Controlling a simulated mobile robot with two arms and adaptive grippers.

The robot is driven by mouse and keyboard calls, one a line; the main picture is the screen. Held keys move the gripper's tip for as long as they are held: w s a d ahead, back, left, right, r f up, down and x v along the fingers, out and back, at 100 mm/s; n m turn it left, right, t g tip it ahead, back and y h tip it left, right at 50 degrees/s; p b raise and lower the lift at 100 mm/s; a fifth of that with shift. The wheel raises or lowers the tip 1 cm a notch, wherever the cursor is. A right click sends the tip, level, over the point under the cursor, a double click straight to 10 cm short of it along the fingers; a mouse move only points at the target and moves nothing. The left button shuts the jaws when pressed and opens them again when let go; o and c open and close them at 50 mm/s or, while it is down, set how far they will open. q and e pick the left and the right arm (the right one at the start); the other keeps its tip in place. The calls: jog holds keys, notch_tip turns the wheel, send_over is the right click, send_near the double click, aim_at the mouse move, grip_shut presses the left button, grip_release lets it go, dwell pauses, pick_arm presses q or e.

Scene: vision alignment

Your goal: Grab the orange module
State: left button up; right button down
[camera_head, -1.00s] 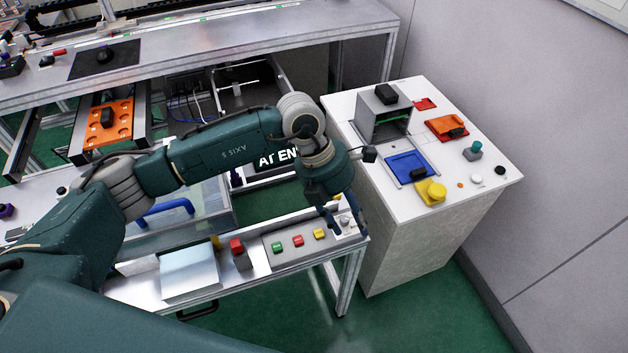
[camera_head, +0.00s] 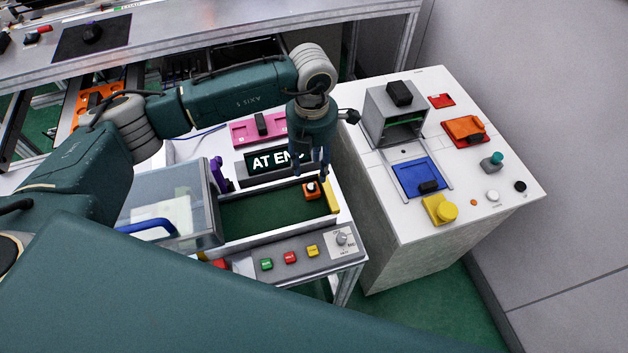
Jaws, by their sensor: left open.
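I cannot tell the exact height gap. Another orange piece (camera_head: 465,128), with a red and dark part, lies on the white cabinet at right. My right gripper does not show.
A display (camera_head: 275,160) and a pink block (camera_head: 258,129) stand behind the bay. A clear cover (camera_head: 170,205) is at its left. Coloured buttons (camera_head: 290,257) line the front panel. The white cabinet (camera_head: 385,220) stands close at right, with a grey box (camera_head: 395,115) on it.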

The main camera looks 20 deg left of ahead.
aim_at(312, 186)
pick_arm(q)
jog(key=f, duration=0.2)
jog(key=shift+s+f+p, duration=0.35)
jog(key=shift+s, duration=0.05)
jog(key=shift+w+f, duration=0.1)
jog(key=shift+f, duration=0.2)
notch_tip(312, 186, down, 4)
jog(key=p, duration=0.2)
jog(key=shift+f+p, duration=0.25)
jog(key=shift+p, duration=0.15)
jog(key=shift+f, duration=0.15)
jog(key=shift+w, duration=0.1)
jog(key=c, duration=0.8)
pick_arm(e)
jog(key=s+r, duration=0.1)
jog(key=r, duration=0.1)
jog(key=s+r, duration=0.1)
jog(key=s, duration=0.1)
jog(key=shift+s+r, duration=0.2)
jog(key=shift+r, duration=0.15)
